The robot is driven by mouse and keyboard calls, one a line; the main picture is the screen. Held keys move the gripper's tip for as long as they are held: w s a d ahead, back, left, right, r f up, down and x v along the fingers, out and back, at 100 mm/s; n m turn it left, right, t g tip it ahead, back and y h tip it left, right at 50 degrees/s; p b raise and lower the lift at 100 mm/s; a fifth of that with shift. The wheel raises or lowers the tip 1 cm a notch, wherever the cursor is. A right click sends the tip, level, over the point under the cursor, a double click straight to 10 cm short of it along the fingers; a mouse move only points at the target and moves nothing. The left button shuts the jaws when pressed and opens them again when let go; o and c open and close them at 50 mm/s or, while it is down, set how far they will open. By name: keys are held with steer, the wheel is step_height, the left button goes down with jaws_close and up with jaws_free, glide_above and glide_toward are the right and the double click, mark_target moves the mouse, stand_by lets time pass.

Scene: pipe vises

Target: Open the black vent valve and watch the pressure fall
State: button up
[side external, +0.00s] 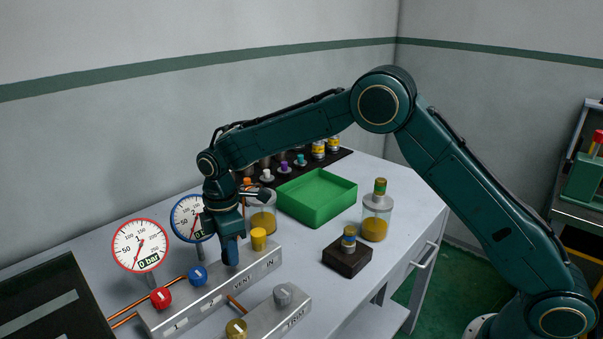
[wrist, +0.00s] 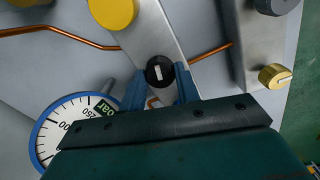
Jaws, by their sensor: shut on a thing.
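The black vent valve knob (wrist: 159,71) sits between the two blue fingers of my gripper (wrist: 161,80) in the wrist view. The fingers are shut on it, and its white mark points nearly straight up in that picture. In the side view my gripper (side external: 231,256) reaches down to the metal manifold (side external: 205,301) by the VENT label and hides the knob. The blue-rimmed gauge (side external: 184,222) is partly covered by my gripper there; in the wrist view its dial (wrist: 62,128) shows partly, its needle hidden. The red-rimmed gauge (side external: 140,246) reads 0 bar.
On the manifold are a red knob (side external: 161,298), a blue knob (side external: 197,275) and a yellow knob (side external: 258,239) close beside my gripper. A TEST block (side external: 275,318) stands in front. A green tray (side external: 316,196), jars and a dark block (side external: 346,259) stand to the right.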

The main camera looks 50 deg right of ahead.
stand_by(0.5)
steer(key=o, duration=1)
steer(key=shift+r, duration=0.1)
step_height(320, 180, up, 14)
steer(key=shift+f, duration=0.1)
